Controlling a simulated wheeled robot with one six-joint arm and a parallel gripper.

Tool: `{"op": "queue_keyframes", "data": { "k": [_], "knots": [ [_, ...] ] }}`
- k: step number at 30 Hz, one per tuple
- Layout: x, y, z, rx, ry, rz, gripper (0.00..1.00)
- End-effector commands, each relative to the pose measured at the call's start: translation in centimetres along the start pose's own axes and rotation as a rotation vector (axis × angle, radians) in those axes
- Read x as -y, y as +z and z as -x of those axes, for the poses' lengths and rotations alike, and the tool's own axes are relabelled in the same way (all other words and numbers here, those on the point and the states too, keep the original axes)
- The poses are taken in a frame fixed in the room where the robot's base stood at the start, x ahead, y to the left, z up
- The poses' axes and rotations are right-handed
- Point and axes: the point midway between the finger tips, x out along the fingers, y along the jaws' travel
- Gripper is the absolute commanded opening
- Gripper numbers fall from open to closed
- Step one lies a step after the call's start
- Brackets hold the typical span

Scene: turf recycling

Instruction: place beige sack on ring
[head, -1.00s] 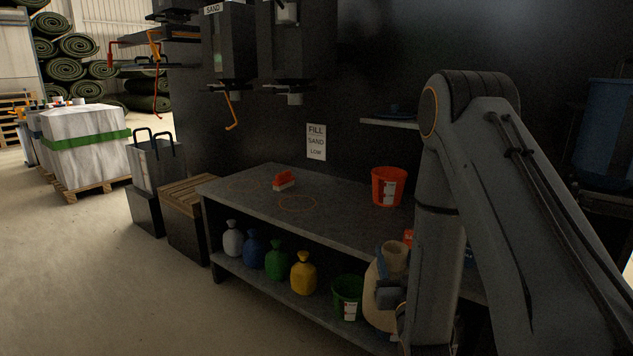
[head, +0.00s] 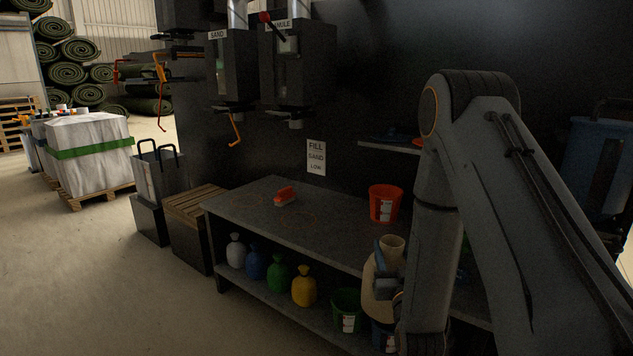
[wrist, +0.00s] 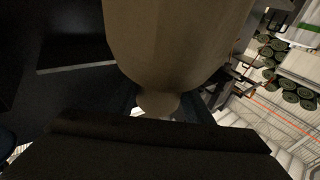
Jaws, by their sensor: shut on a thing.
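The beige sack (head: 370,298) is in front of the workbench's right part, upright in the head view. My gripper (head: 385,286) is shut on it; my arm hides part of the sack. In the wrist view the sack (wrist: 175,40) fills the top middle, its narrow neck between the fingers of my gripper (wrist: 165,106). Faint orange rings lie on the bench top (head: 255,222); the nearer ring (head: 298,222) is left of the sack, and the other is farther left. Both rings look empty.
A red brush (head: 285,196) lies behind the rings and an orange bucket (head: 384,204) stands at the back right. The lower shelf holds white, blue, green and yellow sacks (head: 304,288) and a green bucket (head: 347,310). Dispensers (head: 298,65) hang above the bench.

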Motion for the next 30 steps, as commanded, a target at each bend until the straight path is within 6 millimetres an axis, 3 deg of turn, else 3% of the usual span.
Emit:
{"op": "queue_keyframes", "data": {
  "k": [1, 9, 30],
  "knots": [
    [0.0, -1.6, -0.1, -0.003, 0.0, 0.0, 0.0],
    [0.0, -4.4, -0.6, -0.003, 0.0, 0.0, 0.0],
    [0.0, -4.8, -0.8, -0.002, 0.0, 0.0, 0.0]
  ]
}}
